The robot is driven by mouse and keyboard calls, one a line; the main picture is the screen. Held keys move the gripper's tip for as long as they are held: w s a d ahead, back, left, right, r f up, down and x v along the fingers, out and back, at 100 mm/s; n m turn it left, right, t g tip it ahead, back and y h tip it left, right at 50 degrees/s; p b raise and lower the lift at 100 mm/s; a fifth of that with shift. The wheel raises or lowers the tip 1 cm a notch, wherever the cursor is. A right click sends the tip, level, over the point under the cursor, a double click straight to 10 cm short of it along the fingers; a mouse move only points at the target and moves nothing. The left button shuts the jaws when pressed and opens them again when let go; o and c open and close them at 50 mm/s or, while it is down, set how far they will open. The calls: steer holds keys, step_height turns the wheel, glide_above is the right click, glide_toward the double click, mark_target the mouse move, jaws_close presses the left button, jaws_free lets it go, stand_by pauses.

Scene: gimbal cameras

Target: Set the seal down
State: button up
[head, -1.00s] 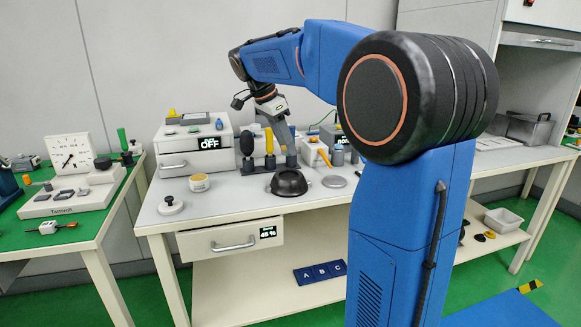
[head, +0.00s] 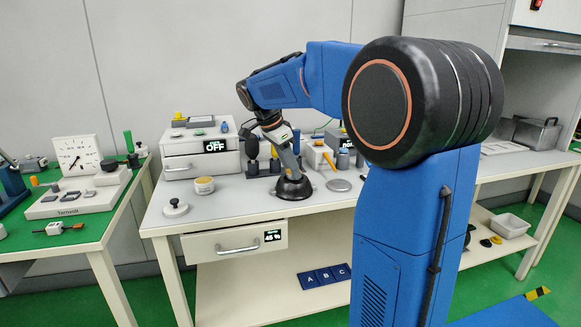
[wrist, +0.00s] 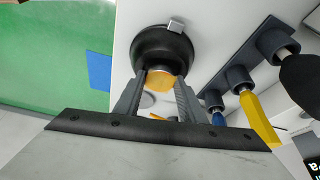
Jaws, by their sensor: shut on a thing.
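My gripper (head: 291,174) points down into a black bowl-shaped holder (head: 292,190) on the white bench. In the wrist view its two fingers (wrist: 161,84) are closed on a small amber round piece (wrist: 160,80), which I take to be the seal. The piece lies over the near part of the black holder (wrist: 163,46). Only part of the piece shows between the fingers, and I cannot tell whether it touches the holder. The head view does not show it clearly.
A rack with a yellow-handled tool (wrist: 258,118) and dark-handled tools stands close behind the holder. A grey disc (head: 340,185) lies to its right. The bench front between knob and holder is clear.

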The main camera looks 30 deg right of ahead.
steer(key=shift+f, duration=0.5)
steer(key=o, duration=1.3)
steer(key=shift+f, duration=0.15)
steer(key=shift+r, duration=0.45)
steer(key=v, duration=1.2)
steer(key=shift+r, duration=0.35)
steer(key=s+a+f+n+t+y, duration=0.1)
steer(key=s+a+f+n, duration=0.2)
steer(key=s+f+n, duration=0.3)
steer(key=s+a+f+n+t+y, duration=0.2)
steer(key=s+f+n, duration=0.4)
steer(key=s+f, duration=0.4)
steer(key=s+a+f+n+t+y, duration=0.1)
steer(key=s+a+f+n, duration=0.4)
steer(key=s, duration=0.9)
steer(key=shift+s+f+n+t+y, duration=0.25)
steer(key=shift+f+n, duration=0.25)
steer(key=shift+f, duration=0.3)
steer(key=shift+s+f+n+t+y, duration=0.1)
steer(key=shift+f+n+t, duration=0.35)
steer(key=shift+f, duration=0.35)
